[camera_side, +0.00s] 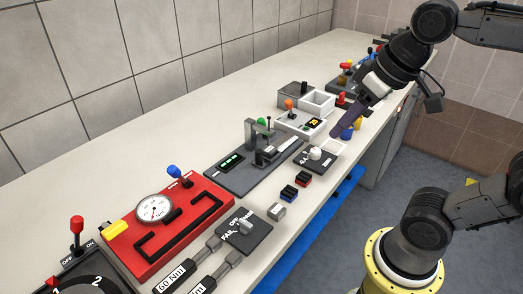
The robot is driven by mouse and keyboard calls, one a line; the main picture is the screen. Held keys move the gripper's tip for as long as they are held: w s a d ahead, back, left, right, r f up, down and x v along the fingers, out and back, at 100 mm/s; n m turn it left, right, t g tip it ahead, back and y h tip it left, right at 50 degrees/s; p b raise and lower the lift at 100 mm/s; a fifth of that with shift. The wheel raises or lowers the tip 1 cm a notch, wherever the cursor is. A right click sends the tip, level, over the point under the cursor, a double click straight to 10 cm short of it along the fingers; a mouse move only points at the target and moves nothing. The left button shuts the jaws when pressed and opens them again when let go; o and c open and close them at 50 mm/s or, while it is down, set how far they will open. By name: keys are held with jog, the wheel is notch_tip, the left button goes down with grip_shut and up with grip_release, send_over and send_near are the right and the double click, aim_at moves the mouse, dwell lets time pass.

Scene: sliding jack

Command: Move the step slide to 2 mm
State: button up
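A dark grey plate (222,178) with a green-lit display (232,162) lies mid-bench and looks like the step slide unit. Its digits are too small to read. A grey upright post (251,134) and a small block (268,154) on a rail stand at its right end. My gripper (334,133) points down and left, to the right of this unit and apart from it, above or near a white-topped area of the bench. It looks like one dark narrow shape, so I cannot tell whether the fingers are open or shut. It holds nothing that I can see.
A red panel with a dial gauge (155,208) lies at front left. A dark plate with a white knob (316,154) sits right of the slide unit. White boxes (318,101) with an orange-topped lever stand behind. Bare bench lies along the tiled wall.

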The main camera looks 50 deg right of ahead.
jog(key=w+r+g, duration=0.1)
jog(key=w+r, duration=0.1)
jog(key=w, duration=0.3)
jog(key=m+g, duration=0.2)
jog(key=g, duration=0.2)
send_over(258, 151)
notch_tip(258, 151, down, 8)
notch_tip(258, 151, down, 14)
jog(key=shift+d+f, duration=0.1)
jog(key=shift+f, duration=0.15)
jog(key=shift+c, duration=0.2)
grip_shut()
jog(key=shift+r, duration=0.1)
